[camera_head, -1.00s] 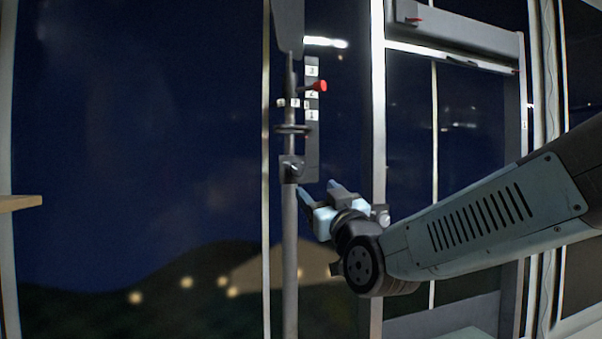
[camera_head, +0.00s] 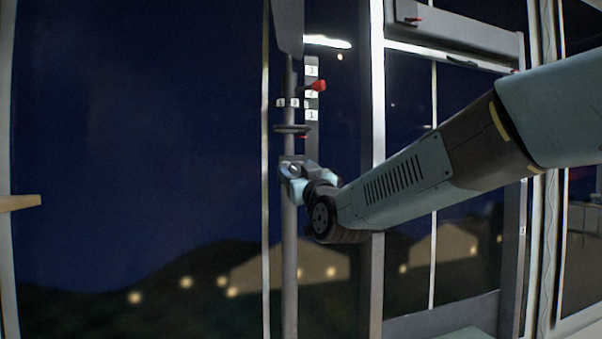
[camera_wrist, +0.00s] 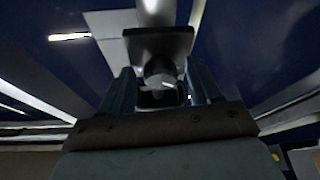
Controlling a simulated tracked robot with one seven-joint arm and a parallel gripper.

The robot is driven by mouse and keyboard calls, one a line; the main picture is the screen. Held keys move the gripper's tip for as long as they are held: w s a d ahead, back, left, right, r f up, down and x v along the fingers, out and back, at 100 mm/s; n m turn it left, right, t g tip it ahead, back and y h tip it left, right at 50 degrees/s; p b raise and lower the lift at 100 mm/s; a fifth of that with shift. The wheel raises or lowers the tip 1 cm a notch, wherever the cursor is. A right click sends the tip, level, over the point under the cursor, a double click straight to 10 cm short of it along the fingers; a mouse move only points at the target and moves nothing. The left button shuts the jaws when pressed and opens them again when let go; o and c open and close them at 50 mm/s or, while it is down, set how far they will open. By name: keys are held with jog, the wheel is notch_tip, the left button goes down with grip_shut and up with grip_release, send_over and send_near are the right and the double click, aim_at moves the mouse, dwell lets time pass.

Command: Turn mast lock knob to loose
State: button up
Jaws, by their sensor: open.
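The mast (camera_head: 290,240) is a grey upright pole near the middle of the head view. The mast lock knob is largely hidden there behind my gripper (camera_head: 290,170), which is at the dark clamp on the pole. In the wrist view the knob (camera_wrist: 160,74) shows as a rounded grey piece in front of a dark square block (camera_wrist: 158,42). My gripper (camera_wrist: 160,88) is open, with one blue finger on each side of the knob. I cannot tell whether the fingers touch it.
Above the clamp are a dark round disc (camera_head: 291,128), a red-tipped lever (camera_head: 318,85) and a strip of numbered labels (camera_head: 312,93). A pale upright frame post (camera_head: 378,120) stands just right of the mast. A wooden ledge (camera_head: 20,202) is at the far left.

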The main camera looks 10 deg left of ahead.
jog(key=shift+c, duration=0.3)
jog(key=c, duration=1)
jog(key=shift+d+m, duration=0.1)
jog(key=shift+m, duration=0.3)
jog(key=shift+m+t+h, duration=0.5)
jog(key=shift+m+h, duration=0.3)
jog(key=shift+m, duration=0.3)
jog(key=o, duration=1.1)
jog(key=shift+c, duration=0.2)
